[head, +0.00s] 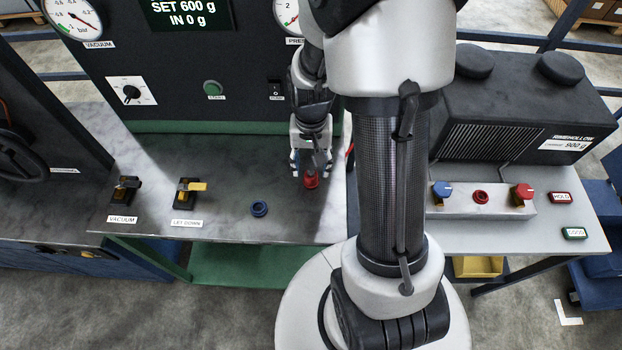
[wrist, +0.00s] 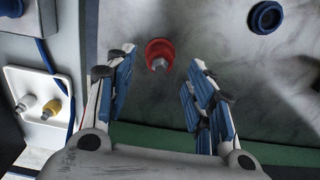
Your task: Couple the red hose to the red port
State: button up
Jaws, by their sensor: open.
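A red fitting with a grey metal tip, which looks like the red hose's end, stands on the grey bench in the head view (head: 311,182) and the wrist view (wrist: 158,48). My gripper (head: 311,169) is open just above it. In the wrist view, my fingers (wrist: 160,64) spread to either side, with the fitting near the fingertips; I cannot tell whether they touch. A red ring, apparently the red port (head: 480,197), sits on a pale block between a blue knob (head: 442,190) and a red knob (head: 523,192). The hose's run is mostly hidden.
A blue ring (head: 259,208) lies on the bench left of my gripper. Vacuum (head: 125,190) and let-down (head: 187,191) valves stand further left. A dark gauge panel (head: 170,70) rises behind. A black Rimehollow unit (head: 520,105) stands behind the block. My arm hides the middle.

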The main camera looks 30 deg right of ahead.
aim_at(311, 170)
notch_tip(311, 170, down, 4)
jog(key=b, duration=0.2)
jog(key=shift+f+b, duration=0.25)
jog(key=shift+b, duration=0.05)
dwell(1.0)
grip_shut()
dwell(0.4)
jog(key=shift+r, duration=0.15)
jog(key=shift+r+p, duration=2.6)
jog(key=shift+r, duration=0.35)
jog(key=shift+a, duration=0.1)
